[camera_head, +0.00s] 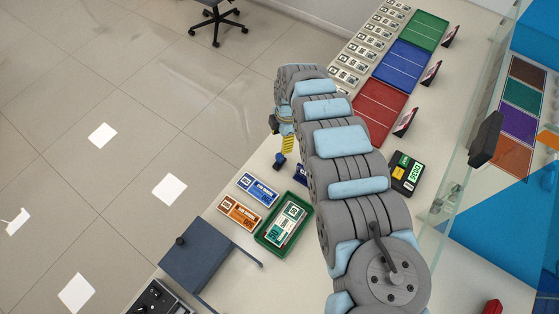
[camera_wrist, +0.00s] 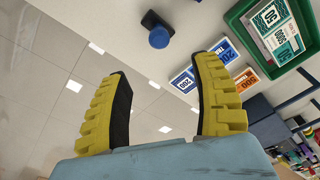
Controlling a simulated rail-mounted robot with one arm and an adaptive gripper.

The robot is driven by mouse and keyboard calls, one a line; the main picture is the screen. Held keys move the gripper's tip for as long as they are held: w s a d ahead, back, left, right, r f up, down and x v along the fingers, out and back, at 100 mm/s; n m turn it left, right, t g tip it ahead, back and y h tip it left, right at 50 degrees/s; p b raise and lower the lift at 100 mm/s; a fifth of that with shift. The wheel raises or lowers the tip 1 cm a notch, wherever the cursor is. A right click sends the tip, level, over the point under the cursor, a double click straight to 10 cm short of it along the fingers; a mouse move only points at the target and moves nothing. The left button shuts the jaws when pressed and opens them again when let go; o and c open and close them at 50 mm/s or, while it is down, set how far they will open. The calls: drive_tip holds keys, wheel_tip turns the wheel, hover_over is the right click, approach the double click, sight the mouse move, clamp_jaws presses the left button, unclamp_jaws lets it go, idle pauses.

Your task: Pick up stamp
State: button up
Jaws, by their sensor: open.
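The stamp (camera_wrist: 157,31) is dark with a round blue knob. In the wrist view it sits on the pale counter at the top, beyond the fingertips and between their lines. In the head view a small dark blue knobbed thing (camera_head: 280,160), which looks like the stamp, shows at the counter's left edge, just below my gripper. My gripper (camera_wrist: 163,72) has its two yellow fingers wide apart, with nothing between them. In the head view my gripper (camera_head: 287,143) is small and partly hidden by my arm.
A green tray (camera_head: 262,239) holding banknote bundles stands near blue (camera_head: 257,190) and orange (camera_head: 239,213) bundles. A dark box (camera_head: 198,252) lies lower left. Red (camera_head: 378,108), blue and green trays line the back. A glass screen bounds the right.

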sight(280, 155)
drive_tip(key=f, duration=0.5)
drive_tip(key=shift+s+a+f, duration=0.1)
drive_tip(key=shift+a+f, duration=0.15)
drive_tip(key=shift+a, duration=0.15)
drive_tip(key=shift+d+f+b, duration=0.15)
drive_tip(key=shift+f+b, duration=0.15)
drive_tip(key=shift+f, duration=1.55)
wheel_tip(280, 155, down, 2)
drive_tip(key=shift+s+f, duration=0.1)
clamp_jaws()
